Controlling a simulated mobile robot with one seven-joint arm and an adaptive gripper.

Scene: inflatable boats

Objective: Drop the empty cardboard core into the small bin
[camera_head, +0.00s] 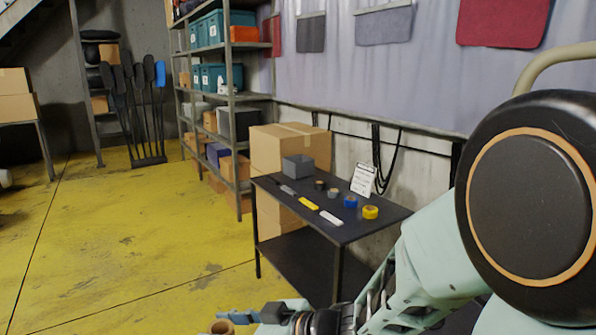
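A tan, hollow cardboard core (222,327) shows at the bottom edge of the view, partly cut off. My gripper (232,320) points left there, with its blue-grey fingertips at the core. It appears shut on the core's wall and holds it up, though the lower part of the grip is out of frame. The small grey open-topped bin (298,168) stands upright at the far left end of the dark table (386,222). The gripper and core are in front of the table and to its left, well apart from the bin. The bin's inside floor is hidden.
Dark, blue (350,201) and yellow (370,212) tape rolls stand on the table. Flat tools, including a yellow one (308,204), lie along its front edge. A clipboard (363,179) leans behind. Cardboard boxes (280,148) and shelving stand beyond. Yellow floor at left is clear.

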